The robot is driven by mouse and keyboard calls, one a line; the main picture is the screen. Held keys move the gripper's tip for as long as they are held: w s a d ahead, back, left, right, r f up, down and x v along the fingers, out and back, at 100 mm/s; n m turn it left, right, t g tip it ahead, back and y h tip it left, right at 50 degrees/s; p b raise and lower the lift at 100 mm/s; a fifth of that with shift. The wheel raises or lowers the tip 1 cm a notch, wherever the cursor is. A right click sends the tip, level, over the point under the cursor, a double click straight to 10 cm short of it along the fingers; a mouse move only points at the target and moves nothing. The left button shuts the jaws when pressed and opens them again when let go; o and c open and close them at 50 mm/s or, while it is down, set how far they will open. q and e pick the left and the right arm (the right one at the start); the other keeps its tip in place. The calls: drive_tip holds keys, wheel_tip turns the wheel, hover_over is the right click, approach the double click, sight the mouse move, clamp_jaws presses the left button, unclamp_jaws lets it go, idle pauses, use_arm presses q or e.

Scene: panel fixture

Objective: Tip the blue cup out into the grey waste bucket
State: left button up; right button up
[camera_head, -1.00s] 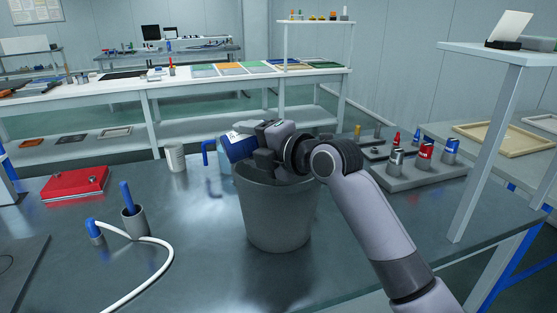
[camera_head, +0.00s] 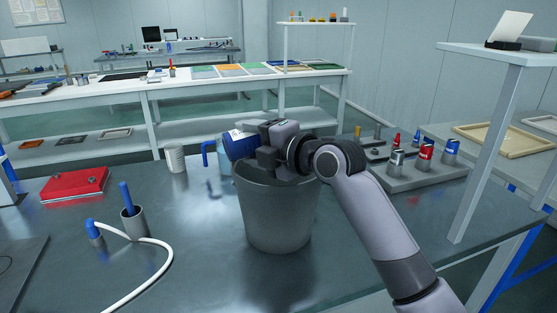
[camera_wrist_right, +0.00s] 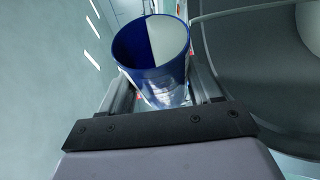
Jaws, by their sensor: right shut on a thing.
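My right gripper (camera_head: 268,150) is shut on the blue cup (camera_head: 240,146), which has a white label patch. It holds the cup tilted on its side above the left back part of the grey waste bucket (camera_head: 275,215). The bucket stands on the dark table; its inside is mostly hidden. In the right wrist view the cup (camera_wrist_right: 152,70) sits between the fingers with its round mouth showing. Its inner wall looks part blue, part pale; I cannot tell whether anything is left inside. My left gripper is not in view.
A jug with a blue handle (camera_head: 206,152) stands behind the bucket, beside a white mug (camera_head: 175,159). A red case (camera_head: 75,186), a grey holder (camera_head: 134,222) and a white hose (camera_head: 150,270) are left. A grey rack (camera_head: 415,176) with small cans is right.

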drive_tip(key=shift+w+d+r+m+y, duration=0.15)
drive_tip(key=shift+r+m+y, duration=0.15)
drive_tip(key=shift+m, duration=0.2)
idle(0.8)
